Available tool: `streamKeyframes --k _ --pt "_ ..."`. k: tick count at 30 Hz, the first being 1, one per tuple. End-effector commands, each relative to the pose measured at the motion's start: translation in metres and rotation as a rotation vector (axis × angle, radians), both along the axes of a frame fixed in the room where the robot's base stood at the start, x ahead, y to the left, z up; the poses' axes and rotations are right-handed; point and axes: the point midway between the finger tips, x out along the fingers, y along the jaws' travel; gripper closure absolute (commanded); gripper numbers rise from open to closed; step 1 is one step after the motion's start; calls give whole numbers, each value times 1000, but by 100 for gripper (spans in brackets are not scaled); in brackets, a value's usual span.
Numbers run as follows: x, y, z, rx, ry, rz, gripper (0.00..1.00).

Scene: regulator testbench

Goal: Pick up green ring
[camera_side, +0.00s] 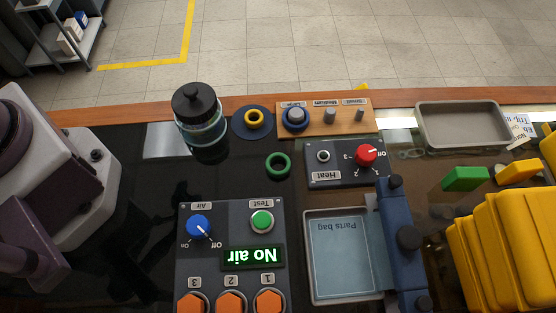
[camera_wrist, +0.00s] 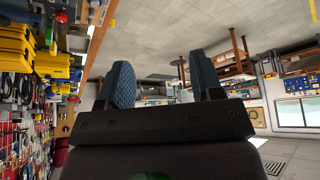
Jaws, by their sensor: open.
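The green ring (camera_side: 278,165) lies flat on the dark bench top in the side view. It is below the yellow ring and left of the Heat box. My gripper (camera_wrist: 165,85) shows in the wrist view, with two blue textured fingers spread apart and nothing between them. It faces out into the room, away from the bench top. The gripper is not visible in the side view, where only part of my arm shows at the left edge. The green ring is not visible in the wrist view.
Near the ring are a black-lidded bottle (camera_side: 201,120), a yellow ring on a dark round base (camera_side: 253,120), a wooden peg board (camera_side: 345,120), the Heat box (camera_side: 340,162) and the air control panel (camera_side: 214,262). A parts tray (camera_side: 340,298) and yellow bins (camera_side: 500,250) stand at right.

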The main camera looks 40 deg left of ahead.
Motion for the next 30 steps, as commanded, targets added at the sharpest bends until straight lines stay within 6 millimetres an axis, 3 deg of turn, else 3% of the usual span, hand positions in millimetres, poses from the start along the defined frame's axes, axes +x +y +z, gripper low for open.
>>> streamKeyframes --k 8,14,23,27,30 --pt "26 -52 -41 11 244 -204 40" --pt "54 -108 -78 -3 397 -176 40" --pt "77 -202 -162 0 540 150 40" --pt "81 -244 -210 -22 535 435 40" --pt "92 -262 -227 -86 502 661 40"
